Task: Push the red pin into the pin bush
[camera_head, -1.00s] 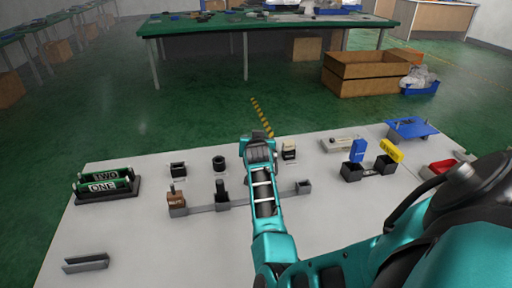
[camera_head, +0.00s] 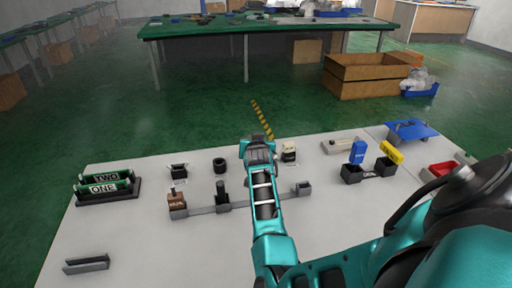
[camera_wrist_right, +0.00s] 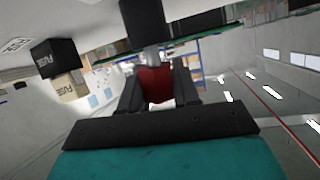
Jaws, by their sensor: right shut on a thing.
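In the right wrist view my right gripper (camera_wrist_right: 157,88) is shut on the red pin (camera_wrist_right: 155,85). Its red part sits between the two dark fingers. A grey shaft (camera_wrist_right: 153,54) continues from the red part toward a black block (camera_wrist_right: 143,22). I cannot tell whether the shaft is inside that block or only in front of it, nor whether the block is the pin bush. In the head view my right arm reaches over the pale table, and its wrist (camera_head: 259,152) hides the fingers and the pin. My left gripper is not in view.
Blue and yellow levers (camera_head: 357,151) stand at right.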

